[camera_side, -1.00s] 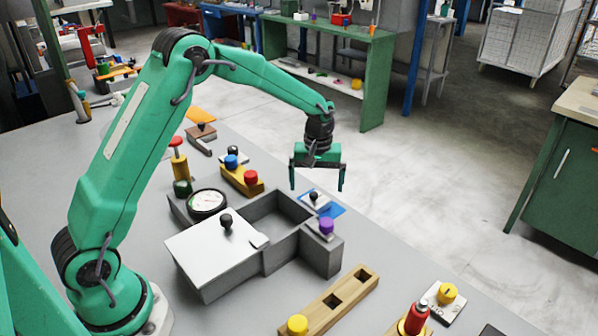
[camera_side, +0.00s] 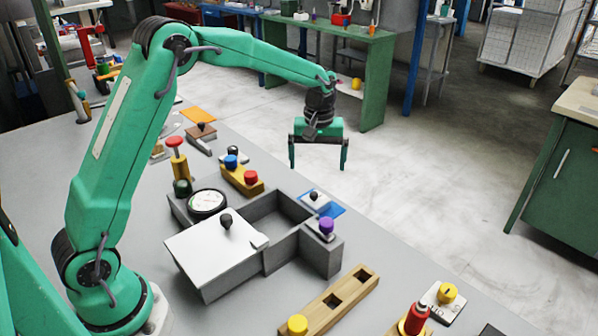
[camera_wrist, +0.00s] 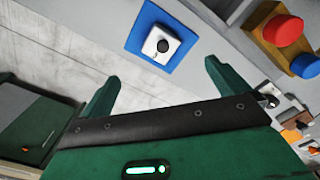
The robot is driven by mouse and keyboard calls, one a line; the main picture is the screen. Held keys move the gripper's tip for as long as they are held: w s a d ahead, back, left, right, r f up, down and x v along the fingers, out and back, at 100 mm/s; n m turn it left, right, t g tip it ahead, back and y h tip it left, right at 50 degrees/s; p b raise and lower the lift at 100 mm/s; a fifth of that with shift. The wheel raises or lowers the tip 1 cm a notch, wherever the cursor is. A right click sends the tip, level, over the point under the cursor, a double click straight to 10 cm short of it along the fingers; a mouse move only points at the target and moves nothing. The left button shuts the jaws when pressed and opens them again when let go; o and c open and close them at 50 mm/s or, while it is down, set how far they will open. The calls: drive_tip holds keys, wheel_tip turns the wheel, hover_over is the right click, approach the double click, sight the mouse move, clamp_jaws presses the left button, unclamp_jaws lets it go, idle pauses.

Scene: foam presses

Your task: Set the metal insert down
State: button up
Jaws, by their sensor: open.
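The metal insert (camera_side: 315,197) is a small light plate with a black knob. It lies on a blue square pad (camera_side: 332,211) behind the grey box. In the wrist view the insert (camera_wrist: 162,41) rests on the blue pad (camera_wrist: 137,36), inside its edges. My gripper (camera_side: 319,168) is open and empty, raised above and behind the insert. In the wrist view my gripper's two green fingers (camera_wrist: 158,82) are spread wide, with nothing between them; the insert is beyond them.
A grey box (camera_side: 290,265) with an open compartment, a white lid (camera_side: 213,252) and a gauge (camera_side: 207,203) stands in front. A yellow block (camera_side: 238,180) with red and blue knobs is to the left. A wooden strip (camera_side: 330,302) lies at the front. The air around my gripper is clear.

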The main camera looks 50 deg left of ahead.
drive_tip(key=s+d+r+m+t, duration=0.1)
drive_tip(key=s+r+m+t, duration=0.25)
drive_tip(key=s+r, duration=0.95)
drive_tip(key=s+f+m+t, duration=0.1)
drive_tip(key=s+m, duration=0.4)
drive_tip(key=s, duration=1.1)
drive_tip(key=shift+s+d+f+t, duration=0.25)
drive_tip(key=shift+d+t, duration=0.1)
drive_tip(key=shift+t, duration=0.2)
